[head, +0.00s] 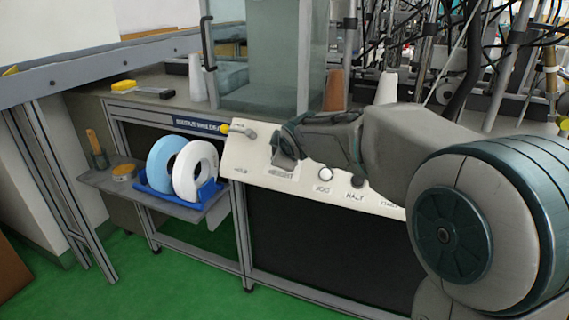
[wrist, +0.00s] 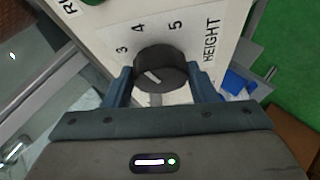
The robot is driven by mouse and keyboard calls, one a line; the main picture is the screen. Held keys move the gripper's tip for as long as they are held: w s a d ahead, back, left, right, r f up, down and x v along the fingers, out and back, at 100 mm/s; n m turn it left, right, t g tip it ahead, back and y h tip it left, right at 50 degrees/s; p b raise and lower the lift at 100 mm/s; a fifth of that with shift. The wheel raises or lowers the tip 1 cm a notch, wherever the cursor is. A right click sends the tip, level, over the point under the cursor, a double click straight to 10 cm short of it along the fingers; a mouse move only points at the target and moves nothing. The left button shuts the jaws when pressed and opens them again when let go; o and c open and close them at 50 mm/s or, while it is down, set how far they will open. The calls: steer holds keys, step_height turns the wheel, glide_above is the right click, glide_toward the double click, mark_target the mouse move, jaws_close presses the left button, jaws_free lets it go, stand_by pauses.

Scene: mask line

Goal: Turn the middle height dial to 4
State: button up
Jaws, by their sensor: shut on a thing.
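The height dial (wrist: 160,68) is a round black knob on the cream control panel (wrist: 215,20), with 3, 4, 5 and HEIGHT printed around it. Its white pointer line slants to the upper left in the wrist view, nearer the 3 than the 4. My gripper (wrist: 163,78) is shut on the dial, one blue finger on each side of it. In the head view my gripper (head: 284,152) is at the panel (head: 260,160) above the HEIGHT label, and it hides the dial there.
Right of my gripper are a white JOG button (head: 325,174) and a dark HALT button (head: 357,181). A yellow-tipped lever (head: 240,130) is at the panel's left. A blue reel (head: 165,163) and a white reel (head: 195,172) stand in a blue holder on the side shelf.

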steer(key=shift+d+f+m+t+b, duration=0.1)
steer(key=shift+m+t+b, duration=0.3)
steer(key=shift+b, duration=0.6)
steer(key=o, duration=1)
steer(key=shift+s, duration=0.1)
steer(key=p+v, duration=0.5)
steer(key=v, duration=0.8)
steer(key=shift+s+r, duration=0.2)
steer(key=shift+r, duration=0.2)
